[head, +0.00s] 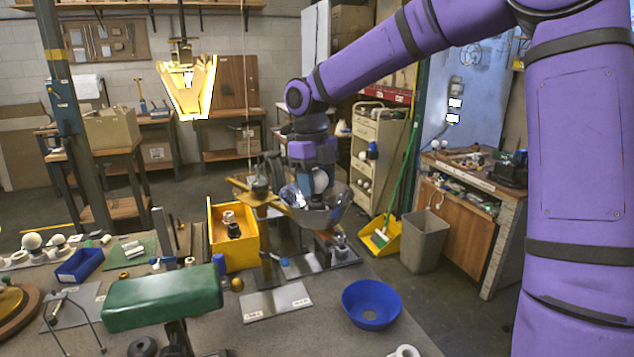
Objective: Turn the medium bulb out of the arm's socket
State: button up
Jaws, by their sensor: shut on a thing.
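My gripper (311,179) points down from the end of my purple arm, just right of the middle of the head view. It is shut on a round white bulb (320,182), taken to be the medium bulb. The bulb sits inside a clear bowl-shaped shade (338,208) at the right end of a brass-coloured lamp arm (272,200). The gripper reaches into the shade from above. The fingertips and the bulb's lower part are hard to make out, and the socket is hidden. I cannot tell how far the bulb is seated.
A yellow bin (238,257) stands left of the lamp, holding small dark and pale parts. A blue bowl (371,305) is at the front right of the bench. A green lamp shade (162,297) stands at the front left. Several white bulbs and a blue tray (79,266) lie farther left.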

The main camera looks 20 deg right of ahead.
aim_at(318, 170)
jog(key=shift+o, duration=0.8)
jog(key=shift+c, duration=0.8)
jog(key=shift+r, duration=0.85)
jog(key=shift+r, duration=1.5)
jog(key=shift+r, duration=0.15)
jog(key=shift+r, duration=1.85)
